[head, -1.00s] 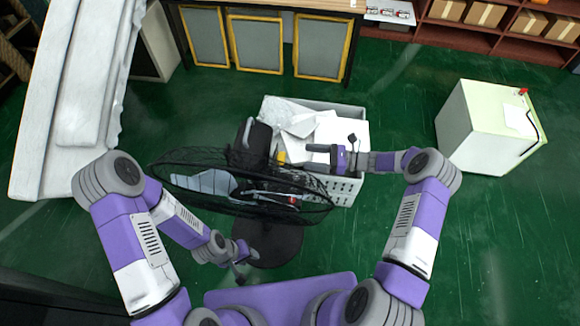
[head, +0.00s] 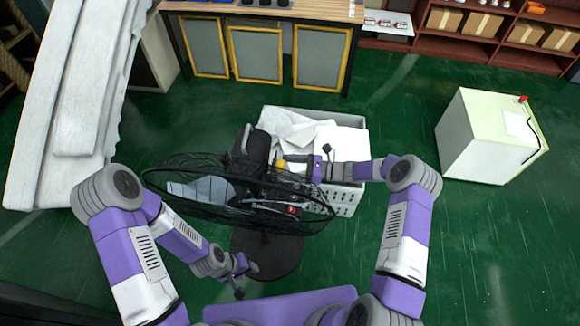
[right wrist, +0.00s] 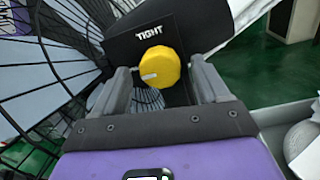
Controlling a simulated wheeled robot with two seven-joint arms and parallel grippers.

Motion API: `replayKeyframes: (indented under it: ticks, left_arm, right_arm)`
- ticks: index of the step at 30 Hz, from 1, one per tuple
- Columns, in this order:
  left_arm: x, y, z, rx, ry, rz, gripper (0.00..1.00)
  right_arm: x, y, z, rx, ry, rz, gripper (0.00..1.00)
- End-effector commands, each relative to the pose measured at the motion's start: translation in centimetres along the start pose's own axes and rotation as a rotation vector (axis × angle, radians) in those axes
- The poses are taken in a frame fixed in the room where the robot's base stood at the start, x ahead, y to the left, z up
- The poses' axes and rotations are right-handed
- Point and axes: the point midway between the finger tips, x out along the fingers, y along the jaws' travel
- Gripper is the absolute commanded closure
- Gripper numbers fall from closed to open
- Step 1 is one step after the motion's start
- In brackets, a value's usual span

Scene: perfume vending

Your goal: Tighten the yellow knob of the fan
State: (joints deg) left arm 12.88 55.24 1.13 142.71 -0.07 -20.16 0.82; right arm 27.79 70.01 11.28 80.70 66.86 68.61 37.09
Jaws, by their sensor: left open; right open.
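The black fan (head: 215,205) stands in front of me on its round base (head: 275,258). Its yellow knob (head: 281,163) is on the back of the fan's dark motor housing. In the right wrist view the knob (right wrist: 160,66) lies below the word "TIGHT". My right gripper (head: 296,166) is open at the knob. Its two fingers stand on either side of the knob in the right wrist view, with a gap visible on both sides. My left gripper (head: 246,272) is open and empty, low beside the fan base.
A white crate (head: 343,202) with pale sheets stands right behind the fan. A white box-like cabinet (head: 470,140) is on the right. A workbench (head: 255,55) and shelves (head: 480,45) line the back. The green floor between the crate and cabinet is clear.

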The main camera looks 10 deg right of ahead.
Motion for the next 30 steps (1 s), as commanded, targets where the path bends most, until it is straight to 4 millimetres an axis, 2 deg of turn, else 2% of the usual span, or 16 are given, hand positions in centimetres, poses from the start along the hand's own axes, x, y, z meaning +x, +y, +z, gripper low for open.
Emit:
replayKeyframes:
  ticks: [5,15,16,23,30]
  left_arm:
    - [0.01,0.00,0.01,0.000,0.000,0.000,0.57]
    - [0.01,-0.01,0.01,0.000,0.000,0.000,0.57]
    - [0.01,-0.01,0.01,0.000,0.000,0.000,0.57]
    - [0.10,-0.03,0.01,0.000,0.000,0.000,0.57]
    - [0.44,-0.17,-0.01,0.000,0.000,0.000,0.57]
  right_arm:
    - [-0.01,-0.01,0.01,0.000,0.000,0.000,0.27]
    - [-0.04,0.00,0.02,0.000,0.000,0.000,0.79]
    - [-0.04,0.00,0.01,0.000,0.000,0.000,0.81]
    - [-0.05,-0.01,-0.01,0.022,-0.002,0.001,0.81]
    - [-0.06,-0.03,-0.06,0.131,-0.009,0.002,0.81]
